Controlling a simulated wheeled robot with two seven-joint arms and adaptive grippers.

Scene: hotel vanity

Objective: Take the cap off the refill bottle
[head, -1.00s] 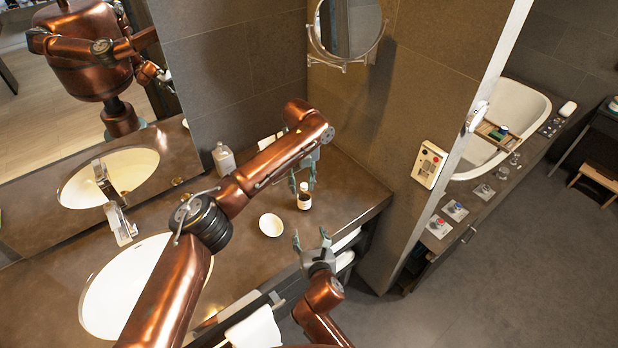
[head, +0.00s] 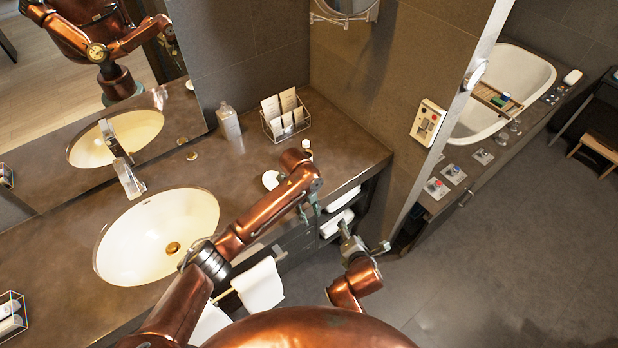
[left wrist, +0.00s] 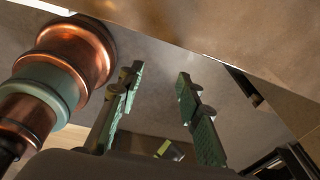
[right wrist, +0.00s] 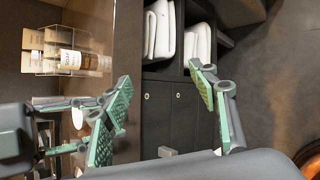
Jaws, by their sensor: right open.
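The refill bottle (head: 307,155) stands on the counter, mostly hidden behind my left arm in the head view; its pale cap shows. In the right wrist view I see an amber bottle (right wrist: 72,60) with a white label, lying sideways in the picture because the camera is turned. My left gripper (head: 310,213) hangs near the counter's front edge, apart from the bottle. In the left wrist view its fingers (left wrist: 158,98) are spread and empty. My right gripper (head: 366,238) is open and empty, in front of the counter and lower right of the bottle.
A white dish (head: 270,180) sits beside my left forearm. A card rack (head: 285,118) and a clear bottle (head: 228,124) stand at the back. The sink (head: 158,235) is left. Shelves with towels (head: 338,222) lie under the counter; a towel (head: 258,286) hangs in front.

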